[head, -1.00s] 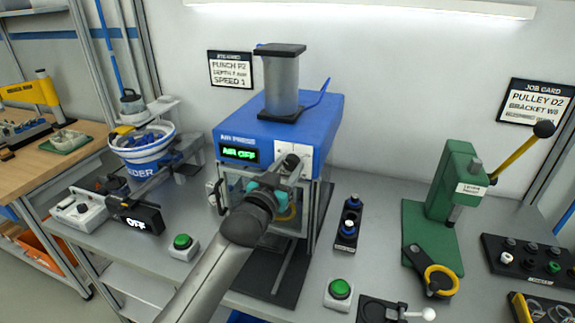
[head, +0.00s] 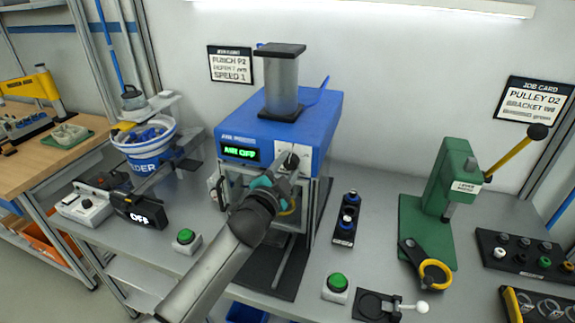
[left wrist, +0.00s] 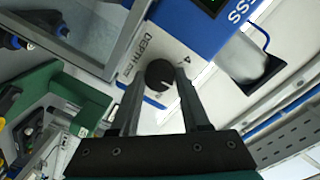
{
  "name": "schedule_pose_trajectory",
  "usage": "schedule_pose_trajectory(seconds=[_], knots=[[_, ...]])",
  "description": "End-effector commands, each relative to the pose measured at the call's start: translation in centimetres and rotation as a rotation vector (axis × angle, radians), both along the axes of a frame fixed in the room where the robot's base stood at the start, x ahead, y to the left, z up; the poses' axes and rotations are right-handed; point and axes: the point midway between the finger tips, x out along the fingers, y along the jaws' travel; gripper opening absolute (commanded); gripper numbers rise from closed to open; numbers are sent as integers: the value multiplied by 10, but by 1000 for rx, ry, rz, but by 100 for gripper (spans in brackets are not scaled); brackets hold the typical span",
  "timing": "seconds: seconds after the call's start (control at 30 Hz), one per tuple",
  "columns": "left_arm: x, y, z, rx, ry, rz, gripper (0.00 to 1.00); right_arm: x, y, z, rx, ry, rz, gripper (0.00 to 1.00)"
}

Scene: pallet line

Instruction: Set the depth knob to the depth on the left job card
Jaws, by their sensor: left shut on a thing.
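The blue air press (head: 290,135) stands mid-bench with a white panel on its front, and its display reads AIR OFF. The black depth knob (left wrist: 160,75) is on that panel, with a white pointer mark, the word DEPTH beside it and a 4 near it. My left gripper (left wrist: 158,82) is shut on the knob, one finger on each side; it also shows in the head view (head: 284,170), where it partly covers the panel. The left job card (head: 230,64) reads PUNCH P2 and SPEED 1; its depth figure is too small to read surely. My right gripper is out of view.
A feeder bowl (head: 143,140) with blue parts stands left of the press. Green push buttons (head: 186,237) (head: 337,283) and a small black button box (head: 346,220) are nearby. A green lever press (head: 452,185) stands to the right, under the right job card (head: 534,103).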

Motion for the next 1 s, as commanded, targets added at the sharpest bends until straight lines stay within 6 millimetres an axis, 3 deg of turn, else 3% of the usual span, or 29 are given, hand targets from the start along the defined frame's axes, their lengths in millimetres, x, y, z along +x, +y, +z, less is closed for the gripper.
schedule_pose_trajectory(seconds=[0.7,0.73,1.0], knots=[[0,0,-1,73,-22,0,0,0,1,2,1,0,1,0],[0,0,-1,72,-21,1,48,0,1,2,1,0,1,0],[0,0,0,72,-22,0,76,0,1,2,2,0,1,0]])
